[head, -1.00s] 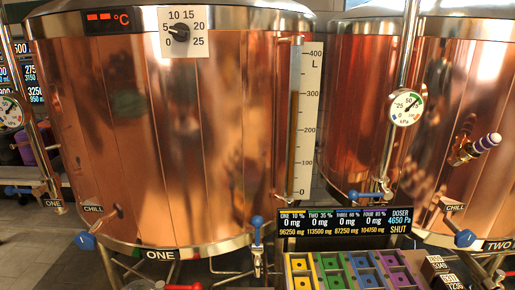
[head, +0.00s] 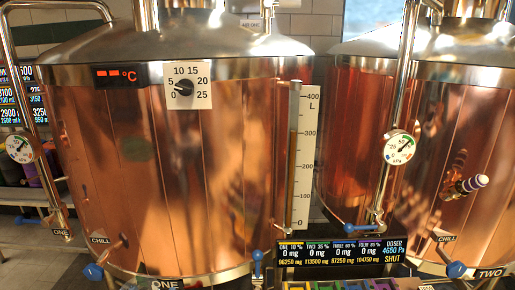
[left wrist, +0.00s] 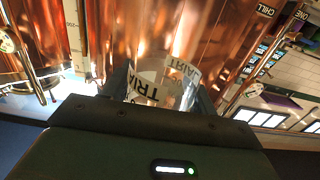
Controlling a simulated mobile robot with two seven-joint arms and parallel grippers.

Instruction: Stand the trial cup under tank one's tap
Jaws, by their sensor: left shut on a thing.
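My left gripper (left wrist: 162,95) is in the left wrist view, shut on the trial cup (left wrist: 147,88), a clear cup with a white label reading "TRIA" in part. The label appears upside down, and the cup's lower part is hidden behind the gripper body. Neither gripper is in the head view. Tank one (head: 170,180) is the large copper vessel on the left of the head view. Its tap (head: 257,262), with a blue handle, shows at the bottom edge; its outlet is cut off. The "ONE" plate (head: 166,284) is beside it.
Tank two (head: 460,150) stands on the right. The doser display (head: 340,252) reads "SHUT", above coloured compartments cut off by the frame. A chill valve (head: 93,272) with a blue handle is at tank one's lower left. Pipes with gauges (head: 20,149) flank the tanks.

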